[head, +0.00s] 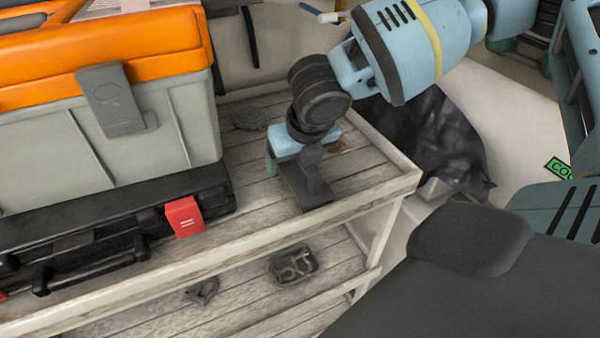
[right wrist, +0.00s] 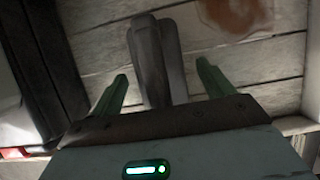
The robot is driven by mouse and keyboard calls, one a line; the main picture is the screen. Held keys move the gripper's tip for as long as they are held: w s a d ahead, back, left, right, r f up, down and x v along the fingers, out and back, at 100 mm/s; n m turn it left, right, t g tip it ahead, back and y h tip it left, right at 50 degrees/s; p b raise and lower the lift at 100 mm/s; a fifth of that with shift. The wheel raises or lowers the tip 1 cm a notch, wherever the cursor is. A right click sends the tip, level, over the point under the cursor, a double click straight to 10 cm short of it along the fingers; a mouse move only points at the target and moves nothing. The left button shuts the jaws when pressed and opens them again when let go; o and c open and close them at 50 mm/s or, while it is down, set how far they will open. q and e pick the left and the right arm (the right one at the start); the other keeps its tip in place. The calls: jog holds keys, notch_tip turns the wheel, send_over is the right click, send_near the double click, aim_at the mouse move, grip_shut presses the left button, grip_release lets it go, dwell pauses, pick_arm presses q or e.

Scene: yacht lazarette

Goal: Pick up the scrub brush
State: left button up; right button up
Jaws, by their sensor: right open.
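A dark grey object that looks like the scrub brush (head: 307,187) lies on the upper wooden shelf, near its front right corner. A raised part stands up from its long flat body. My right gripper (head: 299,164) is directly above it, pointing down, and partly hides it. In the right wrist view the brush (right wrist: 151,62) shows between the two green fingers (right wrist: 163,84), with a gap on each side. The right gripper is open and not closed on the brush. My left gripper is not in view.
The white wooden shelf (head: 240,237) has a raised front rim. An orange and grey toolbox (head: 60,150) on a black case (head: 100,232) stands left. A grey coil (head: 250,119) lies behind. The lower shelf holds a dark tray-like item (head: 293,265). A black bag (head: 440,140) is right.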

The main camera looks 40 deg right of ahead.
jog(key=c, duration=1.2)
jog(key=shift+c, duration=0.2)
